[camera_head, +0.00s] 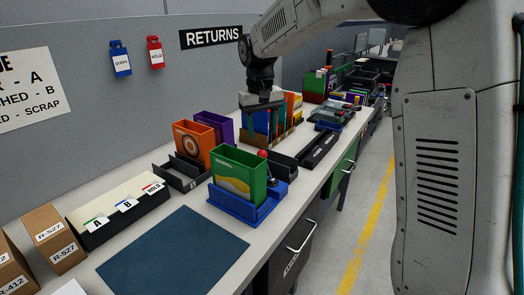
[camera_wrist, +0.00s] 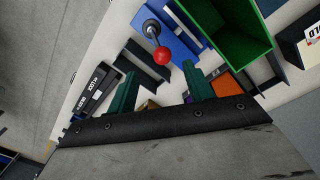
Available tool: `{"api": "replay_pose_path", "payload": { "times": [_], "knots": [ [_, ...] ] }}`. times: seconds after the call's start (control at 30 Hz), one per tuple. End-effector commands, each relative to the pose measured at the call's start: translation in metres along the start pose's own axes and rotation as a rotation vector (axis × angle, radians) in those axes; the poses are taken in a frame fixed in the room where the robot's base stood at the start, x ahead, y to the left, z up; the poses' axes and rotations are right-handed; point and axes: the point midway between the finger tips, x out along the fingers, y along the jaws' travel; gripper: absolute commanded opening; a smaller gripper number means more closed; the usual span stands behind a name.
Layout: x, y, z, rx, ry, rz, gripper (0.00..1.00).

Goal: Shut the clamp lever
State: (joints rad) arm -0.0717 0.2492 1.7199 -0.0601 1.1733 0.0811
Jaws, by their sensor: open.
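The clamp lever is a metal stem with a red ball knob (camera_head: 263,154), standing up with a slight lean at the right end of a blue fixture (camera_head: 232,205). A green open-topped box (camera_head: 238,172) sits in this fixture. In the wrist view the red knob (camera_wrist: 163,57) shows ahead of my fingertips, beside the blue fixture (camera_wrist: 180,38) and the green box (camera_wrist: 235,40). My gripper (camera_wrist: 161,88) is open, its two teal fingers apart with nothing between them. In the head view my gripper (camera_head: 263,118) is behind and above the lever, apart from it.
A blue mat (camera_head: 172,252) lies in front. A black card tray (camera_head: 118,212) and cartons (camera_head: 54,236) stand left. Bins and tools line the bench behind.

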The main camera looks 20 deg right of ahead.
Motion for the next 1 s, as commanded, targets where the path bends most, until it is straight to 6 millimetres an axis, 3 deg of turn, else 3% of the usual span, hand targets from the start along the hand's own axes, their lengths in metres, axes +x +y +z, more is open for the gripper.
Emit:
{"api": "replay_pose_path", "payload": {
  "times": [0.13,0.6,0.97,1.0],
  "knots": [
    [0.012,-0.002,-0.011,-0.001,-0.004,0.002,0.52],
    [0.078,-0.002,-0.01,0.0,-0.005,0.002,0.52],
    [0.085,-0.002,-0.011,0.0,-0.003,0.001,0.52],
    [0.085,-0.002,-0.011,0.0,-0.003,0.001,0.46]
  ]
}}
